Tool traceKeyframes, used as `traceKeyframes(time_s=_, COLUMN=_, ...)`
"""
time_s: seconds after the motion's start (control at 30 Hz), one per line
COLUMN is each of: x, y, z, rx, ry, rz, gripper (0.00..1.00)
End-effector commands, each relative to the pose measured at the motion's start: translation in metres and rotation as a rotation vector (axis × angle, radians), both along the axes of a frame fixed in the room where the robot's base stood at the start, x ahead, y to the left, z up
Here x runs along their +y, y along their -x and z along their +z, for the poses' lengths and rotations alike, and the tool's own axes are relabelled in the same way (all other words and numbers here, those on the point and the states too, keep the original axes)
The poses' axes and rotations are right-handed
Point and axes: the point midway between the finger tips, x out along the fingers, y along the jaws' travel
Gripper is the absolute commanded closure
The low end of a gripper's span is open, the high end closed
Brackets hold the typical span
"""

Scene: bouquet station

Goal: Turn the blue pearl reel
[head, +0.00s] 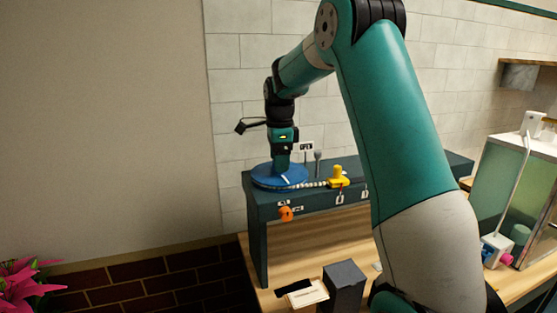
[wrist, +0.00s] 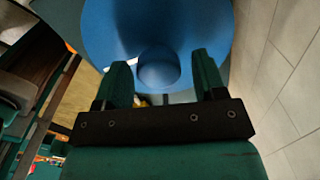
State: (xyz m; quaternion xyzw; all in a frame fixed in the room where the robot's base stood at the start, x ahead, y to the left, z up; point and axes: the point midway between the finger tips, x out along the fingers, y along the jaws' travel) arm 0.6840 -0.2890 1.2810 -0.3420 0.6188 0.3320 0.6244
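The blue pearl reel (head: 265,179) is a flat blue disc on the left end of a dark green raised shelf (head: 330,199). A strand of pale pearls (head: 312,184) runs from it to a yellow piece (head: 338,176). In the wrist view the reel (wrist: 105,35) fills the top, with a round blue knob (wrist: 158,70) standing off it. My gripper (wrist: 164,72) has its two fingers apart, one on each side of the knob, with narrow gaps visible. In the head view my gripper (head: 281,164) points down over the reel; its fingertips are hard to make out.
An orange knob (head: 285,213) sits on the shelf's front. A dark box (head: 344,286) stands on the wooden table below. A glass-sided case (head: 491,200) is at the right. A tiled wall (head: 235,95) is close behind the reel. My arm hides the middle right.

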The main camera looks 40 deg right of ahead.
Motion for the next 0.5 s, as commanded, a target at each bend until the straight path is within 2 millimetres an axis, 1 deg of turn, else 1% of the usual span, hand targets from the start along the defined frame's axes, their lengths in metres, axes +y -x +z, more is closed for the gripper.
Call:
traceKeyframes(time_s=0.33, x=0.001, y=0.0, z=0.001, rx=0.002, ry=-0.001, rz=0.004, gripper=0.31)
traceKeyframes(time_s=0.43, x=0.001, y=0.0, z=0.011, rx=-0.001, ry=-0.001, rz=0.004, gripper=0.31)
traceKeyframes(time_s=0.5, x=0.001, y=0.0, z=0.022, rx=-0.001, ry=0.0, rz=0.004, gripper=0.31)
